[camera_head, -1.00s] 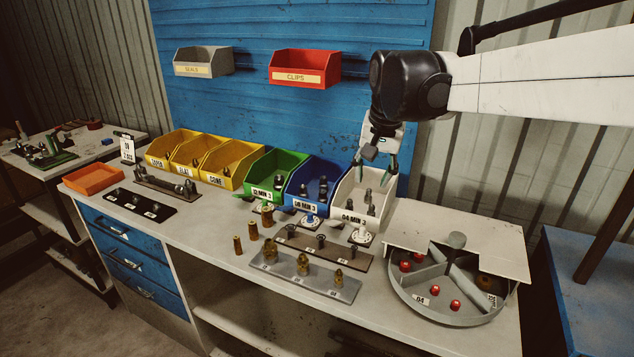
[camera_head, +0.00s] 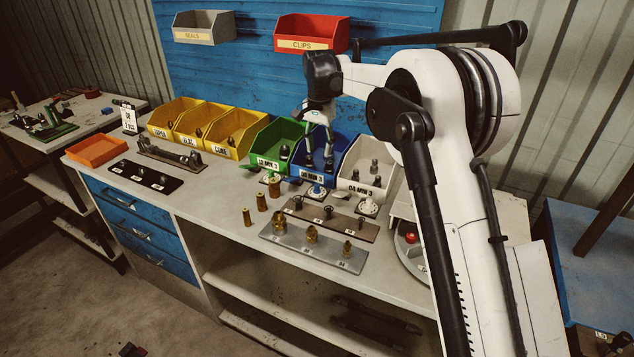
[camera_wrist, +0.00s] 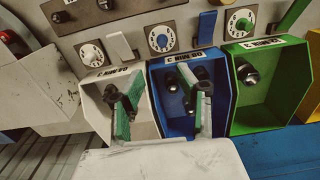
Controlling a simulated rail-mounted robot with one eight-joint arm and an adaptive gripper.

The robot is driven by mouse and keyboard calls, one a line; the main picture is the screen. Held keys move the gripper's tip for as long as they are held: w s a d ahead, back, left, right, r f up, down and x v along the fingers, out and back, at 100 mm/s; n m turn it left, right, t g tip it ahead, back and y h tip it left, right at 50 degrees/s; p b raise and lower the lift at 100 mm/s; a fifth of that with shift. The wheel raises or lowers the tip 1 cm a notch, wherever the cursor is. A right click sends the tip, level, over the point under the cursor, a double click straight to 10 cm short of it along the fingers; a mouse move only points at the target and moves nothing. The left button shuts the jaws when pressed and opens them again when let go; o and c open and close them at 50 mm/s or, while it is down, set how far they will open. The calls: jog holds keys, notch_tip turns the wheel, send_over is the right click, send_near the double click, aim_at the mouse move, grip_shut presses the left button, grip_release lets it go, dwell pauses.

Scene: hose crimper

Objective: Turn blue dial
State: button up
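The blue dial (camera_head: 317,192) is a small round white disc on the bench in front of the blue bin (camera_head: 320,172). In the wrist view the dial (camera_wrist: 161,39) shows its marked face, with a blue bar (camera_wrist: 206,28) beside it. My gripper (camera_head: 319,148) is above the blue bin, behind the dial and apart from it. In the wrist view my gripper (camera_wrist: 163,105) has its two green-padded fingers spread, with nothing held between them. The fingers cover part of the blue and white bins.
A white bin (camera_head: 368,165) and a green bin (camera_head: 278,150) flank the blue one, each with a similar dial in front. A plate with brass fittings (camera_head: 312,250) lies nearer the bench front. A red bin (camera_head: 311,32) hangs above.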

aim_at(318, 184)
jog(key=f, duration=0.9)
jog(key=f+p, duration=0.1)
jog(key=f, duration=0.4)
jog(key=shift+w+a+f, duration=0.2)
jog(key=shift+a+f, duration=0.05)
grip_shut()
